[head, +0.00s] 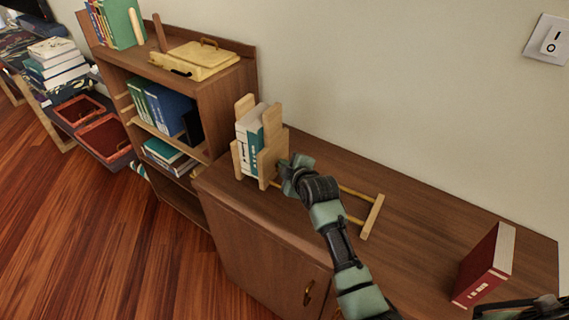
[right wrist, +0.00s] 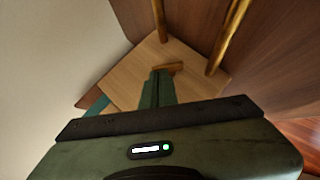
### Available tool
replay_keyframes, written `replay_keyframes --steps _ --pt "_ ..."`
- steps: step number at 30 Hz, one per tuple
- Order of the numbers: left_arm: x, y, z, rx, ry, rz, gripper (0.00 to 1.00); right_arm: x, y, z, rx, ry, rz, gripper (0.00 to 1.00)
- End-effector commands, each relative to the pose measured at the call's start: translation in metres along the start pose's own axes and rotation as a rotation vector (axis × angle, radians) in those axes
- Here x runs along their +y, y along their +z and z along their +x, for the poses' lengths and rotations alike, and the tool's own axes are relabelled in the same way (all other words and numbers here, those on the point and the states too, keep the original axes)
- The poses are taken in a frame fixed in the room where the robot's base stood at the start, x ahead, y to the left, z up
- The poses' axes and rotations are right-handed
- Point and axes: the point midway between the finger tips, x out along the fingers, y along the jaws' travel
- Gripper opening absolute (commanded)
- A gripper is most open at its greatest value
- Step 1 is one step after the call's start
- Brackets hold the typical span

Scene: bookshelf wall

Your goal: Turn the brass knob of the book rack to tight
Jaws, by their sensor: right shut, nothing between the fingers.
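The wooden book rack (head: 270,133) stands on the cabinet top and holds a few white and teal books (head: 249,140) between its upright ends. Two brass-coloured rods run right from it to a wooden end bar (head: 372,217). My right gripper (head: 287,166) is at the rack's right-hand plate. In the right wrist view, its shut fingers (right wrist: 160,73) point at the pale wooden plate (right wrist: 130,72). A small brass piece, seemingly the knob (right wrist: 172,68), shows right at the fingertips. Whether they touch it I cannot tell. In the head view the gripper hides the knob. My left gripper is not in view.
A red book (head: 485,265) stands at the cabinet's right. A shelf unit (head: 228,100) with books and a yellow box (head: 195,60) adjoins on the left. The wall (head: 400,80) is close behind. Cabinet top between rack and red book is clear except for rods and bar.

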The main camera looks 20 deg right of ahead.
Motion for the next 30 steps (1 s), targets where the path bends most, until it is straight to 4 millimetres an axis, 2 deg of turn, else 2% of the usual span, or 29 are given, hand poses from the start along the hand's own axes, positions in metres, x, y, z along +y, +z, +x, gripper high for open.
replay_keyframes --steps 19,30 --pt "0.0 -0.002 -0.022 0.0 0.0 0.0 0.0 0.006 0.001 0.0 -0.002 -0.081 0.079 0.0" --pt "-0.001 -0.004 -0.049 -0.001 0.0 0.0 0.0 0.016 0.004 0.003 -0.003 -0.233 0.232 0.0"
